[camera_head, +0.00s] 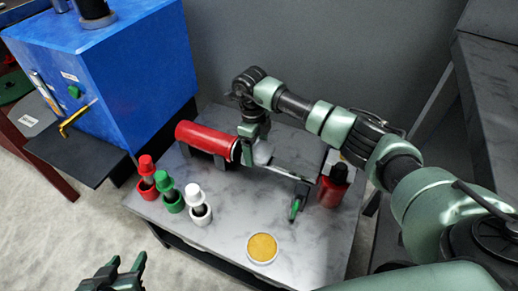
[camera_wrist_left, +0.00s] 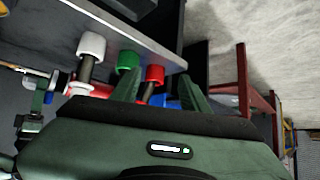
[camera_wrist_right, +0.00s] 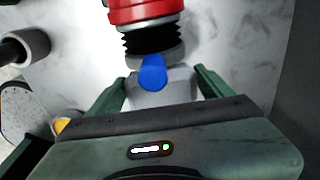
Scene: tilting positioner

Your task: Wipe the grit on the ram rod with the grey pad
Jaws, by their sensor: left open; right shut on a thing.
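The red ram (camera_head: 203,139) lies on the marble-topped table, its bare rod (camera_head: 294,173) reaching right to a dark end bracket. My right gripper (camera_head: 258,147) is shut on the light grey pad (camera_head: 263,154), just beyond the ram's collar. In the right wrist view the pad (camera_wrist_right: 160,90) sits between the fingers, close to the black bellows (camera_wrist_right: 150,40). A bright blue patch or part (camera_wrist_right: 152,72) shows between bellows and pad; I cannot tell whether it is grit. Gripper and pad hide part of the rod. My left gripper (camera_head: 118,272) is open and empty, off the table's front left.
Red (camera_head: 147,178), green (camera_head: 169,192) and white (camera_head: 197,204) holders stand at the table's left. A round yellow-topped tin (camera_head: 262,248) lies in front. A dark red bottle (camera_head: 334,186) stands right of the rod end. A green-handled piece (camera_head: 295,207) lies near the bracket.

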